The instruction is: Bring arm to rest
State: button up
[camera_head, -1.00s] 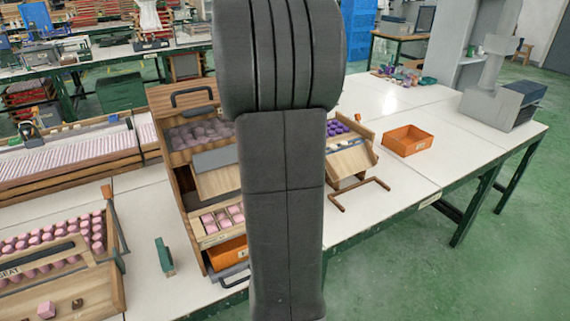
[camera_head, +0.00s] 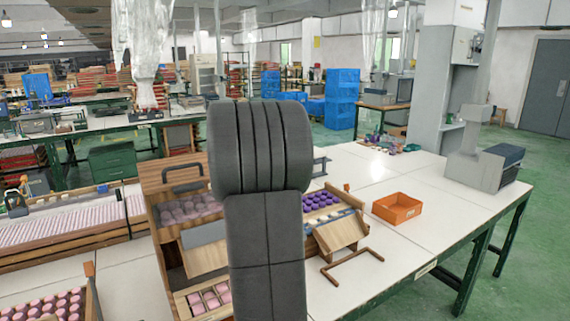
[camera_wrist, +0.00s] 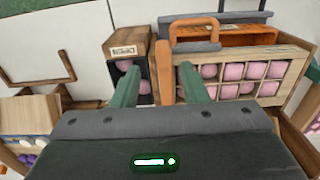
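In the head view my dark arm stands upright in the middle and hides my gripper. In the wrist view my gripper (camera_wrist: 159,72) shows two green fingers spread apart, with nothing held between them. Behind the fingers are a wooden rack of pink pieces (camera_wrist: 285,68) with a wooden handle (camera_wrist: 196,24), and a small labelled box (camera_wrist: 125,50) with pink pieces. A brown upright bar shows in the gap between the fingers, apparently beyond them.
A wooden cabinet (camera_head: 153,180) stands left of my arm. Right of it are purple pieces (camera_head: 321,200), a brown bar frame (camera_head: 352,265), an orange bin (camera_head: 397,208) and a grey machine (camera_head: 485,165). The white table (camera_head: 440,215) has free room around the bin. Green floor lies beyond.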

notch_tip(320, 180, down, 5)
jog(key=shift+f, duration=0.2)
jog(key=shift+s+a, duration=0.3)
jog(key=shift+a, duration=0.1)
jog(key=shift+d, duration=0.1)
